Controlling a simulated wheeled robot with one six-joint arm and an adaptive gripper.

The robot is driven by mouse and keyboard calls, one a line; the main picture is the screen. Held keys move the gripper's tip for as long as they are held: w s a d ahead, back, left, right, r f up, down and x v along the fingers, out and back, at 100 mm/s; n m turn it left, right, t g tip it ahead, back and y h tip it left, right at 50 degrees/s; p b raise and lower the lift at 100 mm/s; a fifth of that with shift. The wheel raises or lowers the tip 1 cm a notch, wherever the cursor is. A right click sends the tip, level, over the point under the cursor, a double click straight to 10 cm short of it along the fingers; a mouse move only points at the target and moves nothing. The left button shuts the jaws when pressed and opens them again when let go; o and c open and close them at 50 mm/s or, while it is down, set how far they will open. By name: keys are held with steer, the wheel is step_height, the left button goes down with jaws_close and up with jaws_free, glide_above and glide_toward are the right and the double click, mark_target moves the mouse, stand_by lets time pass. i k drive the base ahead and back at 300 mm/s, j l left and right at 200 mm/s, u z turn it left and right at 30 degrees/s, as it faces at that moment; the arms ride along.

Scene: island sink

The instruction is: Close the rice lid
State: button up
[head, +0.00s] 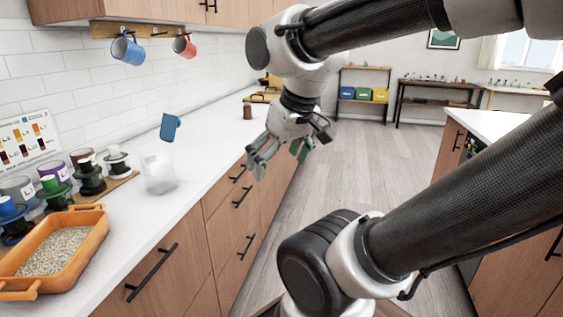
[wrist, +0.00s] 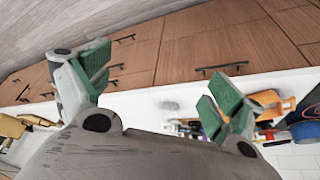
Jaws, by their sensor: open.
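A clear rice container (head: 161,172) stands on the white counter in the head view. Its blue lid (head: 170,127) stands up above the container's back, tilted open. My gripper (head: 277,158) is open and empty, to the right of the container and apart from it, beyond the counter's front edge. In the wrist view the green-padded fingers of my gripper (wrist: 160,88) are spread wide. A small pale shape on the counter between them may be the container, but it is too small to tell.
An orange tray of grains (head: 55,250) sits at the counter's front left. Several jars and spools, including a purple-banded jar (head: 55,172), stand behind it. A blue mug (head: 128,49) and a red mug (head: 184,46) hang above. The counter right of the container is mostly clear.

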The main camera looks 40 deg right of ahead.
mark_target(170, 123)
steer(key=u, duration=0.3)
steer(key=l+u, duration=0.45)
steer(key=i+l+u, duration=0.1)
steer(key=l+u, duration=0.45)
steer(key=l, duration=0.4)
steer(key=k+l+u, duration=0.15)
steer(key=l, duration=0.3)
steer(key=l+u, duration=0.1)
steer(key=l, duration=0.4)
steer(key=k+l+u, duration=0.15)
steer(key=l, duration=0.3)
steer(key=k+l, duration=0.1)
steer(key=l, duration=0.25)
steer(key=k+l, duration=0.1)
steer(key=l, duration=0.3)
steer(key=k+l, duration=0.1)
steer(key=l, duration=0.25)
